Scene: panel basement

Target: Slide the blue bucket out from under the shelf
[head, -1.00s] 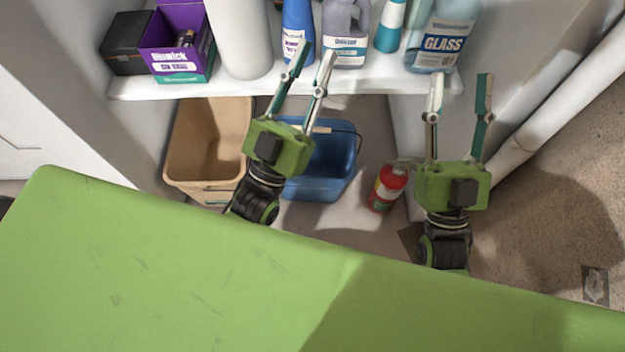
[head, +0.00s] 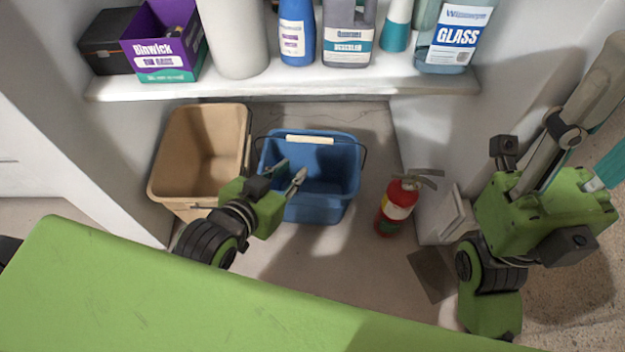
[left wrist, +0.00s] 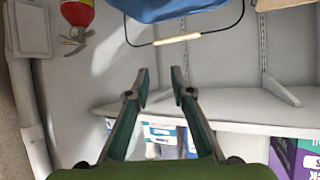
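The blue bucket (head: 318,212) stands on the floor under the white shelf (head: 300,84), between a tan bin and a fire extinguisher. Its wire handle has a cream grip (head: 309,139) lying along the back rim. My left gripper (head: 291,174) is open and empty, its fingers over the bucket's front left part in the head view. In the left wrist view the bucket (left wrist: 165,9) is at the top edge, with the grip (left wrist: 177,39) beyond my separated fingertips (left wrist: 160,72). My right gripper (head: 604,112) is at the right edge, fingers apart, tips cut off.
The tan bin (head: 180,207) stands close left of the bucket. The red fire extinguisher (head: 396,210) stands to its right. Bottles and boxes, including a glass cleaner (head: 452,40), line the shelf above. Floor in front of the bucket (head: 290,255) is clear.

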